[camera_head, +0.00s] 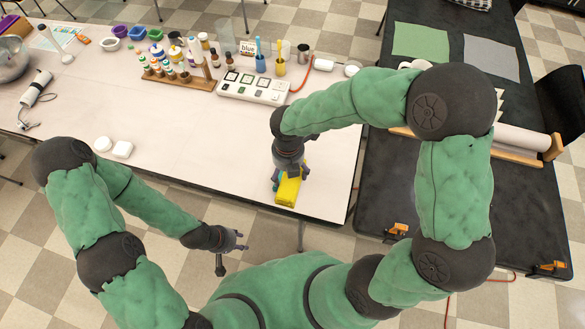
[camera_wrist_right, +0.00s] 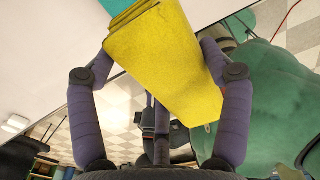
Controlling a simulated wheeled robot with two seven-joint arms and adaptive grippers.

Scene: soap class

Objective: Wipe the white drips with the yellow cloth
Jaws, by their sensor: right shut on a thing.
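The yellow cloth (camera_head: 287,193) is a folded, thick pad at the front edge of the white table, near its right corner. My right gripper (camera_head: 291,172) is shut on it from above. In the right wrist view the cloth (camera_wrist_right: 160,60) lies between both fingers and fills the upper middle. A small green patch shows beside the cloth in the head view; I cannot tell what it is. My left gripper (camera_head: 231,253) is empty, with its fingers apart, in front of the table edge. I cannot make out white drips on the pale tabletop.
The white table (camera_head: 210,140) is clear in the middle. A wooden bottle rack (camera_head: 178,78) and a white swatch tray (camera_head: 254,88) stand behind. A dark table (camera_head: 415,185) adjoins on the right.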

